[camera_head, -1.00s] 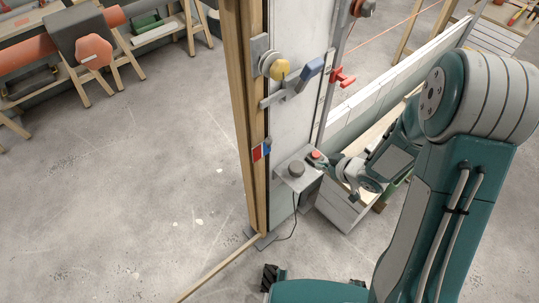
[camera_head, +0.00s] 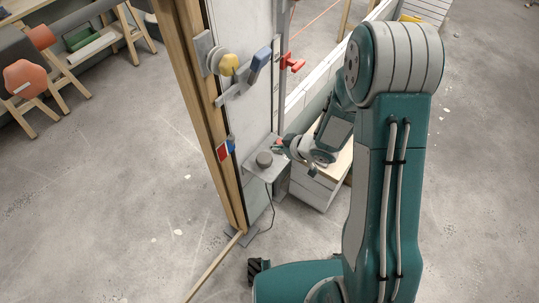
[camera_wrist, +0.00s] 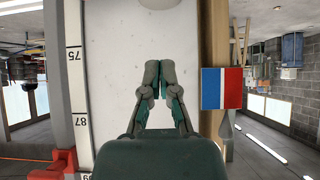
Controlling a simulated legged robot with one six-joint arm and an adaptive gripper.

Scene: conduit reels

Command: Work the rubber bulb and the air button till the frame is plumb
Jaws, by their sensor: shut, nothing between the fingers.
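The tall frame (camera_head: 184,100) is a wooden post beside a pale panel (camera_head: 245,75), and its foot rests on the floor. A small grey shelf (camera_head: 258,174) low on the panel carries a dark round knob (camera_head: 264,157), which may be the rubber bulb. A small red spot shows at the gripper's tip; I cannot tell whether it is the air button. My gripper (camera_head: 283,144) is beside the knob, over the shelf's right side. In the wrist view my gripper (camera_wrist: 160,77) is shut and empty before the panel; a red, white and blue plate (camera_wrist: 221,88) is on the right.
A yellow knob (camera_head: 228,65) and a blue-handled lever (camera_head: 260,62) stick out from the panel above. A red clamp (camera_head: 292,64) is to the right. White drawers (camera_head: 315,187) stand behind my forearm. A wooden brace (camera_head: 213,265) runs across the floor. Open floor lies left.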

